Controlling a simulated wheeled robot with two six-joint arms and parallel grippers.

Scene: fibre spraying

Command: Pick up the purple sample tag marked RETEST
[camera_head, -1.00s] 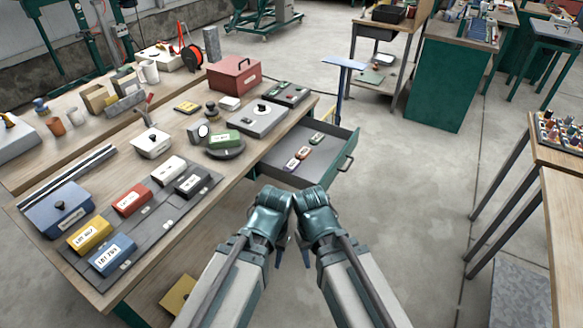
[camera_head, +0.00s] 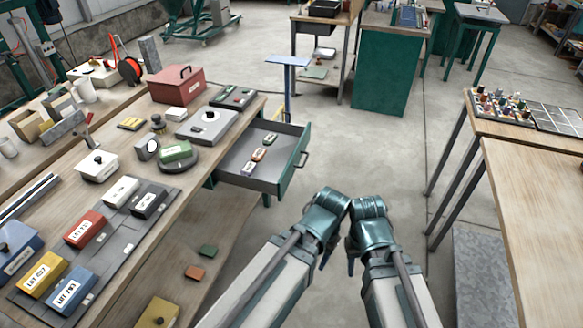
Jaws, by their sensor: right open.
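A purple sample tag (camera_head: 248,167) with a white label lies in the open drawer (camera_head: 232,176), nearest the front of a row of three. Its lettering is too small to read. An orange tag (camera_head: 258,154) and a green tag (camera_head: 270,139) lie behind it. My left gripper (camera_head: 325,257) and my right gripper (camera_head: 350,265) are side by side, to the right of the drawer and below it in the picture. Both point down and are apart from the tags. The right one is open with nothing seen in it. The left jaws are mostly hidden by the wrist.
The drawer hangs out of the long wooden workbench (camera_head: 190,200), which carries several coloured boxes, a red toolbox (camera_head: 177,85) and a scale. Another wooden table (camera_head: 540,190) stands at the right. Clear concrete floor (camera_head: 370,150) lies between the benches.

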